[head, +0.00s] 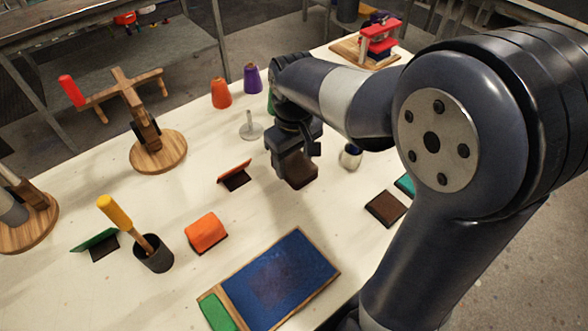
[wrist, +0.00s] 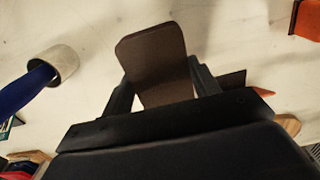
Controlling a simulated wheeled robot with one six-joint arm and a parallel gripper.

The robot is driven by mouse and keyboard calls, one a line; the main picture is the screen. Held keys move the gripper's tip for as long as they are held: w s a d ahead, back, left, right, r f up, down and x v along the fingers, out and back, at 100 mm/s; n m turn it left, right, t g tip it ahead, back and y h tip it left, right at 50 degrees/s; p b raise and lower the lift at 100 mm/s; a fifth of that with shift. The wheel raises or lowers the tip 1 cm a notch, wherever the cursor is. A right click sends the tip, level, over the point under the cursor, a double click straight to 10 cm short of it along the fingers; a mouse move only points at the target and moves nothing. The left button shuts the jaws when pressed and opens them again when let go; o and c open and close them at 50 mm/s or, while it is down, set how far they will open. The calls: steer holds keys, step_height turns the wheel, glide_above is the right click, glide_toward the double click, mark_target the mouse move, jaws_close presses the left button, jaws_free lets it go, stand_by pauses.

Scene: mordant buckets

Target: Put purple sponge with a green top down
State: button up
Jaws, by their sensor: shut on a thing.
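My gripper (head: 290,158) is shut on a dark brown, flat-faced block (head: 301,172), held above the white table in the head view. In the wrist view the block (wrist: 155,62) fills the space between the two dark fingers (wrist: 160,92) and juts out past them. It looks brown rather than purple, and no green top shows on it; its upper part is hidden by the gripper. I cannot tell the exact gap between block and table.
Near it are an orange-topped piece (head: 235,176), an orange block (head: 206,234), a brown block (head: 386,208) and a metal cup (head: 350,157). A blue board (head: 285,275) lies in front. A dark cup (head: 154,256) holds a yellow handle. Bare table lies between them.

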mark_target(294, 172)
steer(key=shift+f, duration=2)
steer(key=shift+f, duration=0.15)
steer(key=o, duration=0.9)
step_height(294, 172, up, 12)
steer(key=shift+r, duration=0.2)
